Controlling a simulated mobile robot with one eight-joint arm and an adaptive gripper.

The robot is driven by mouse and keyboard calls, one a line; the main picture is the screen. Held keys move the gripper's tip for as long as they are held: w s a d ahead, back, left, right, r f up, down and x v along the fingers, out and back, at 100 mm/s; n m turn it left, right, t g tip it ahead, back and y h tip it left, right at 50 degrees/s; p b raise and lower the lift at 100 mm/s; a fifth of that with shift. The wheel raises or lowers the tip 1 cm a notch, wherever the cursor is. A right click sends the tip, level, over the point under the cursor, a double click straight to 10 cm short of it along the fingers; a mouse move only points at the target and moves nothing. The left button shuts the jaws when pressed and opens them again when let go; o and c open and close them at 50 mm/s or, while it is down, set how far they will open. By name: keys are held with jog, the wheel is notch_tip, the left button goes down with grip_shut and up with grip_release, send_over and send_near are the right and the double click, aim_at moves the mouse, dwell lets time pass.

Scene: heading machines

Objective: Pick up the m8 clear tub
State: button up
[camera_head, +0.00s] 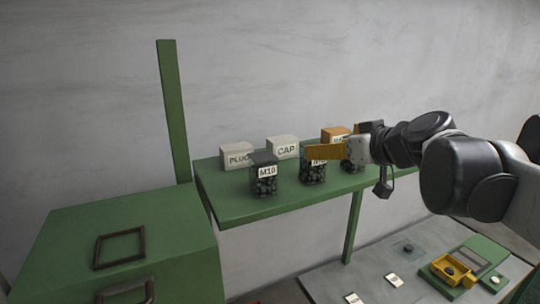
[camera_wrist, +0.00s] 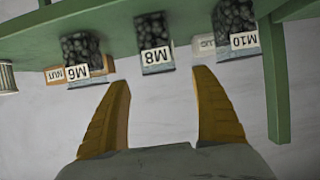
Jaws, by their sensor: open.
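The M8 clear tub (camera_head: 313,174), filled with dark parts, stands on the green shelf (camera_head: 240,205) between two similar tubs; its label is partly covered by my gripper in the head view. In the wrist view the M8 tub (camera_wrist: 154,43) appears upside down, its label readable, just ahead of the gap between my fingertips. My gripper (camera_wrist: 161,77) is open with its two yellow fingers apart and nothing between them. In the head view my gripper (camera_head: 328,151) is at the height of the tub's upper part. I cannot tell whether it touches the tub.
The M10 tub (camera_head: 264,180) and M6 tub (camera_wrist: 80,55) flank the M8 tub. Behind stand boxes marked PLUG (camera_head: 238,157) and CAP (camera_head: 283,148), and an orange box (camera_head: 335,133). A green cabinet (camera_head: 115,235) is at left; a grey bench (camera_head: 335,280) lies below.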

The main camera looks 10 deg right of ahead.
aim_at(313, 164)
jog(key=p+x, duration=0.2)
jog(key=x, duration=0.5)
jog(key=shift+w, duration=0.25)
jog(key=shift+s, duration=0.3)
jog(key=shift+c, duration=0.5)
jog(key=c, duration=1.4)
